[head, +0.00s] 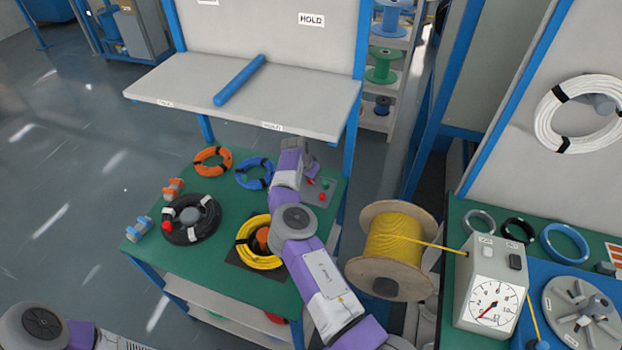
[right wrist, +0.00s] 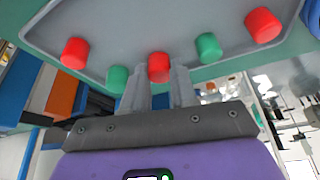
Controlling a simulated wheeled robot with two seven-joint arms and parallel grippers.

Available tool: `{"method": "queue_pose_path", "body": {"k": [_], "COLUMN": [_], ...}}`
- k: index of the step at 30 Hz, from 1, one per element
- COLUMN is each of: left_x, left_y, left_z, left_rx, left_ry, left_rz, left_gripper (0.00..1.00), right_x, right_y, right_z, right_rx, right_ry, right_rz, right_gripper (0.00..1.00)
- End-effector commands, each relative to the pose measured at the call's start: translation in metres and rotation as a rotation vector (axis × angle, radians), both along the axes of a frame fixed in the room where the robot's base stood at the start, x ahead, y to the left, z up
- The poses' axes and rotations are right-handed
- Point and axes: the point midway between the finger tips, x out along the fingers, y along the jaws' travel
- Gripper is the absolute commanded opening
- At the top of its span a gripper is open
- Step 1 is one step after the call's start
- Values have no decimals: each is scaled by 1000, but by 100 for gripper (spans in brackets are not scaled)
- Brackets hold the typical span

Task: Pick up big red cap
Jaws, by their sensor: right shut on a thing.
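A grey tray (head: 331,188) with small red and green caps lies at the right side of the green table. In the right wrist view the tray (right wrist: 120,30) holds a red cap (right wrist: 75,53), a green cap (right wrist: 117,78), another green cap (right wrist: 208,47) and a large-looking red cap (right wrist: 262,25). My right gripper (right wrist: 158,88) is shut on the middle red cap (right wrist: 158,67), which sits between its fingertips at the tray. In the head view my right gripper (head: 309,171) partly hides the tray. My left gripper is out of view; only part of its arm shows at bottom left.
The green table (head: 222,260) also holds a black cable coil (head: 205,231), a yellow coil (head: 262,262), an orange coil (head: 213,160) and a blue coil (head: 255,172). A shelf (head: 310,105) with a blue rod (head: 240,80) stands behind. A yellow cable spool (head: 394,240) is at right.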

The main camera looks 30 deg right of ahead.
Motion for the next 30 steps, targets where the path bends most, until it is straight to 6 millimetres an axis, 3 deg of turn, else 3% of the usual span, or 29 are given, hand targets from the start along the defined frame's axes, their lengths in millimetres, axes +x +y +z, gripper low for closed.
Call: {"method": "queue_pose_path", "body": {"k": [8,11,16,23,30], "left_x": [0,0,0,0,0], "left_y": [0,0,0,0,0], "left_z": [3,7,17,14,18], "left_rx": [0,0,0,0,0], "left_ry": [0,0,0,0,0], "left_rz": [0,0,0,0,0], "left_gripper": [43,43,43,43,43], "right_x": [1,1,1,-16,-42], "right_y": [0,0,0,38,90], "right_z": [17,34,80,72,72], "right_rx": [1,1,2,4,4], "right_ry": [-4,-5,-7,-1,2], "right_rz": [-1,-1,0,0,3], "right_gripper": [0,0,0,0,0]}}
